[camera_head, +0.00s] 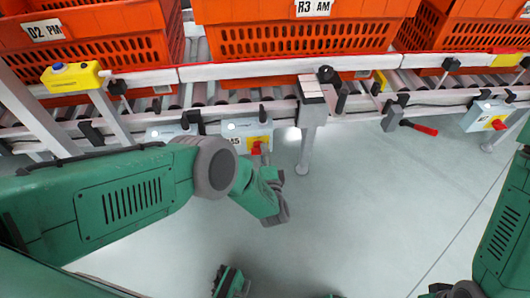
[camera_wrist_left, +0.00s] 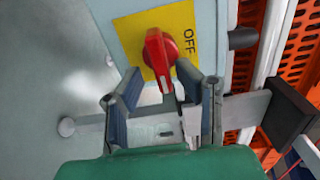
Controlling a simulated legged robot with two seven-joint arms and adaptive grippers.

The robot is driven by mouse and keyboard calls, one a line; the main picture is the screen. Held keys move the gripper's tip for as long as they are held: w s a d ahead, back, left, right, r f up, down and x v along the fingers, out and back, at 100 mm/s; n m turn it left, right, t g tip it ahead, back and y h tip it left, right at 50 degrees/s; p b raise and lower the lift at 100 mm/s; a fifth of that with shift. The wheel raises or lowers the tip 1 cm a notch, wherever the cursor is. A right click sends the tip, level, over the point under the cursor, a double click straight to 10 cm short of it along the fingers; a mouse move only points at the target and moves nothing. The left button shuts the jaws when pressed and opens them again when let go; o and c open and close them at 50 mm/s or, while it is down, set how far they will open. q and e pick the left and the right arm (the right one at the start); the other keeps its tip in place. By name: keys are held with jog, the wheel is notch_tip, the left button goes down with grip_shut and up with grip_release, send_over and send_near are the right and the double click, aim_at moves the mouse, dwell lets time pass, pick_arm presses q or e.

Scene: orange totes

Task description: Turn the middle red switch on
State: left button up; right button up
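The middle red switch (camera_head: 256,147) sits on a yellow plate under a pale blue box (camera_head: 246,129) on the conveyor's front rail. In the left wrist view the red switch knob (camera_wrist_left: 160,58) is close, on a yellow plate marked OFF. My left gripper (camera_head: 265,163) is just below the switch, partly hidden by its own wrist. In the wrist view its two fingers (camera_wrist_left: 160,92) are apart, with the knob's lower end near the gap between their tips. No firm grip on the knob shows. My right arm is at the right edge; its gripper is not visible.
Another red switch (camera_head: 498,124) is on a box at the far right. A left pale blue box (camera_head: 171,132) is partly behind my left arm. A red-handled lever (camera_head: 420,128) hangs off the rail. Orange totes (camera_head: 300,40) stand on the conveyor. The floor in front is clear.

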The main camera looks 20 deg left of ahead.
pick_arm(q)
jog(key=shift+w+d+r, duration=0.1)
jog(key=shift+w+d, duration=0.05)
jog(key=v, duration=1.2)
dwell(0.3)
